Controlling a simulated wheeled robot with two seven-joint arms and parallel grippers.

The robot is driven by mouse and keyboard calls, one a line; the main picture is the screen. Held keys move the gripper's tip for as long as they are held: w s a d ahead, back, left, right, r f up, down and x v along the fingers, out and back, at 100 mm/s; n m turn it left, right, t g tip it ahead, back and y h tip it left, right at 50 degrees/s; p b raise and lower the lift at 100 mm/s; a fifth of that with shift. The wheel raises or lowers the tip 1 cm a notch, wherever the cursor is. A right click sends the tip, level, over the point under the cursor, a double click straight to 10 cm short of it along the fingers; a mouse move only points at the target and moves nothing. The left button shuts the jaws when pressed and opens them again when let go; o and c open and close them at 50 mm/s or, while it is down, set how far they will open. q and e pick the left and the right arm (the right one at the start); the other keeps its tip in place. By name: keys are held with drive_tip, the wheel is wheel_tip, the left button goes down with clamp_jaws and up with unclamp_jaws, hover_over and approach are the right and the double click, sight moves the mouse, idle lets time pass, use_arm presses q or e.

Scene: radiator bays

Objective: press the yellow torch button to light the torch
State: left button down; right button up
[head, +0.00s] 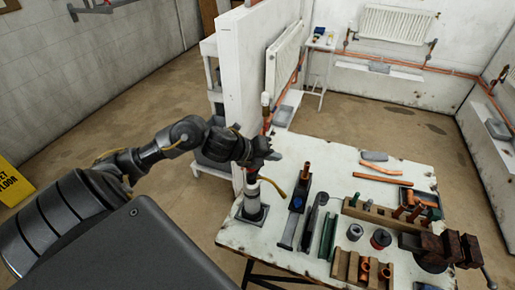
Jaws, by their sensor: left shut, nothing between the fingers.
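What looks like the torch (252,205) stands upright on a dark square base at the left end of the white workbench (340,172). It has a pale cylinder with a darker upper part, and a curved yellow piece (274,188) beside its top. I cannot make out the yellow button; my gripper hides part of the torch's top. No flame shows. My left gripper (272,154) is shut and empty just above the torch's top, pointing right. I cannot tell if it touches the torch. My right gripper is not in view.
Right of the torch stand a dark holder with a copper pipe (306,171), green bars (327,236), wooden racks (361,268) and a rusty vise (441,248). A white partition wall (240,68) with a radiator (284,60) rises behind.

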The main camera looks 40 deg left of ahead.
use_arm(q)
drive_tip(key=a+r+m+g, duration=0.2)
drive_tip(key=a+r+m, duration=0.3)
drive_tip(key=a+r, duration=0.1)
drive_tip(key=shift+s+a+y, duration=0.3)
drive_tip(key=shift+s+a, duration=0.1)
drive_tip(key=shift+a, duration=0.2)
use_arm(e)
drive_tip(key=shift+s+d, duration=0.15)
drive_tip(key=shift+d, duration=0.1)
use_arm(q)
drive_tip(key=shift+s+f, duration=0.1)
drive_tip(key=shift+f, duration=0.1)
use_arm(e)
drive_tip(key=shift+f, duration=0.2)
use_arm(q)
wheel_tip(320, 180, down, 8)
drive_tip(key=b, duration=0.6)
drive_tip(key=shift+r, duration=0.15)
drive_tip(key=shift+f+b, duration=0.45)
drive_tip(key=shift+b, duration=0.25)
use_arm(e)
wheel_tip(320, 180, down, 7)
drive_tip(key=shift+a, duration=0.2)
